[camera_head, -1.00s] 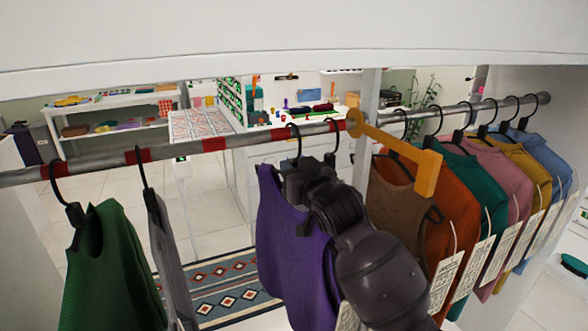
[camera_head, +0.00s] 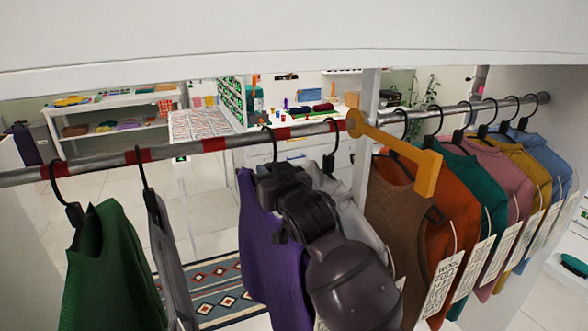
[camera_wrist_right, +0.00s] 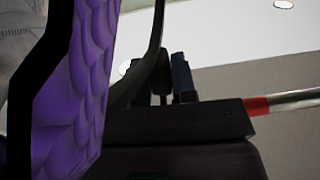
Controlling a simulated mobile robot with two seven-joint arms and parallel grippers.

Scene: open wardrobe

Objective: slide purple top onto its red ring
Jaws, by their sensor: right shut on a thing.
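The purple top (camera_head: 262,225) hangs from the rod on a black hanger, between the grey tops to its left and right. My right gripper (camera_head: 272,178) is shut on this hanger just below its hook. The hook crosses the rod just left of a red ring (camera_head: 283,133); another red ring (camera_head: 214,145) lies farther left. In the right wrist view the purple top (camera_wrist_right: 85,85) fills the left side, the fingers (camera_wrist_right: 162,82) close around the dark hanger stem, and a red ring (camera_wrist_right: 257,106) shows on the rod at right. My left gripper is out of view.
The rod (camera_head: 105,159) has more red rings. A green top (camera_head: 110,265) and a grey top (camera_head: 170,260) hang left; a light grey top (camera_head: 345,215) hangs close right. An orange bracket (camera_head: 400,150) stands before the brown top (camera_head: 400,215). The rod is bare around the left ring.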

